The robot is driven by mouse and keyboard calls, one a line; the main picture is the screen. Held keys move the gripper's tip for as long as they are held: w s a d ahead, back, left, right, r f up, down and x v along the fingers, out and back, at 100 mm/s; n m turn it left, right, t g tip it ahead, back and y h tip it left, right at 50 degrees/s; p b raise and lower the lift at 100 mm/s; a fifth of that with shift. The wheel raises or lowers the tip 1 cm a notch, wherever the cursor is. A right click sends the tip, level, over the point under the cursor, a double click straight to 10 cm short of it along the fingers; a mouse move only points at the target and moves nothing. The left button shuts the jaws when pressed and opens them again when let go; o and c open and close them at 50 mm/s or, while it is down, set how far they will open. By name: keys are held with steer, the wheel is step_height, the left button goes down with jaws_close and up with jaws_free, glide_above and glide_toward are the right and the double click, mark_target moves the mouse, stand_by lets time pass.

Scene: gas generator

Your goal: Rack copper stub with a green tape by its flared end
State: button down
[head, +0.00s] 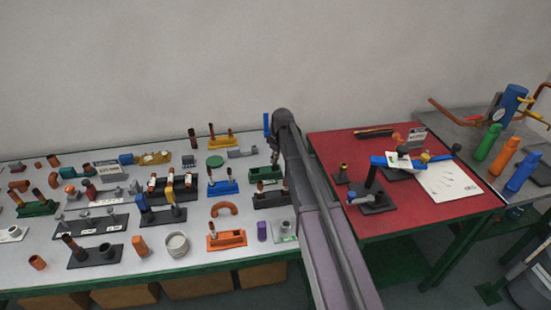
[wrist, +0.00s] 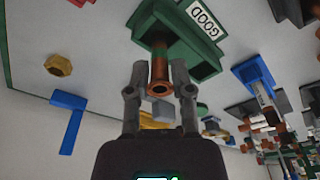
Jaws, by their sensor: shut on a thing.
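A copper stub (wrist: 159,68) stands between the two fingers of my gripper (wrist: 160,85) in the wrist view. Its flared, open end faces the camera. The fingers are shut on it near that flared end. Its other end meets a green rack (wrist: 180,35) labelled GOOD; I cannot tell how deep it sits there. In the head view my gripper (head: 274,158) hangs just above the green rack (head: 262,174) at the back right of the grey table, and the stub is too small to tell there.
A blue rack (head: 222,187) and a dark rack (head: 270,199) stand close by. A blue upright piece (head: 267,124) is behind my gripper. The grey table (head: 110,278) is crowded with pipe parts. A red table (head: 440,213) adjoins on the right.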

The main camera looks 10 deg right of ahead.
steer(key=shift+f+b, duration=1.2)
steer(key=shift+f, duration=0.1)
steer(key=shift+c, duration=2.1)
jaws_free()
steer(key=shift+r, duration=0.25)
step_height(320, 180, up, 9)
steer(key=p, duration=0.9)
steer(key=shift+f, duration=0.2)
steer(key=s+m+g+h, duration=0.1)
steer(key=s+m, duration=0.8)
steer(key=s, duration=2)
steer(key=shift+a, duration=0.45)
steer(key=shift+f, duration=0.1)
